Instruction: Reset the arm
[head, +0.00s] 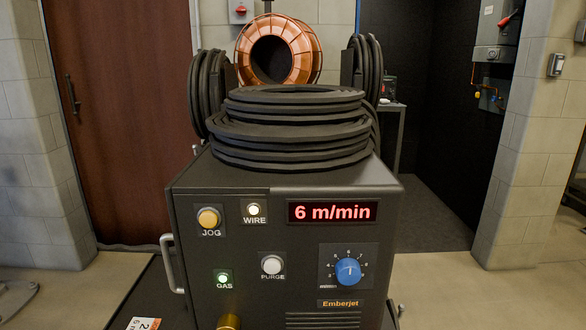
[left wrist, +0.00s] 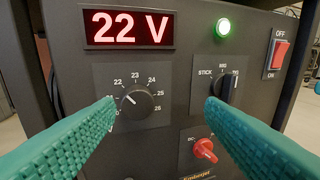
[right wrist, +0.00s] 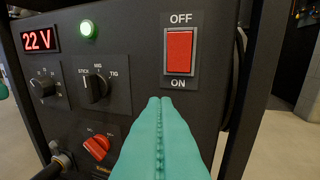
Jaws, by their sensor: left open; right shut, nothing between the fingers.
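My left gripper (left wrist: 160,104) shows in the left wrist view with its two teal ribbed fingers spread wide and nothing between them. The fingers point at a dark panel (left wrist: 180,75) with a red 22 V display (left wrist: 127,27). A black voltage knob (left wrist: 137,100) lies between the fingertips in the picture, nearer the left one. My right gripper (right wrist: 160,102) shows in the right wrist view with its teal fingers pressed together, empty. Its tips appear just below a red OFF/ON rocker switch (right wrist: 179,52); I cannot tell whether they touch the panel. Neither gripper shows in the head view.
In the head view a wire feeder (head: 285,235) reads 6 m/min, with coiled black cable (head: 290,135) and a copper-coloured spool (head: 302,55) above it. The panel also carries a black mode knob (right wrist: 96,88) and a red polarity knob (right wrist: 96,148). Open floor (head: 440,265) lies to the right.

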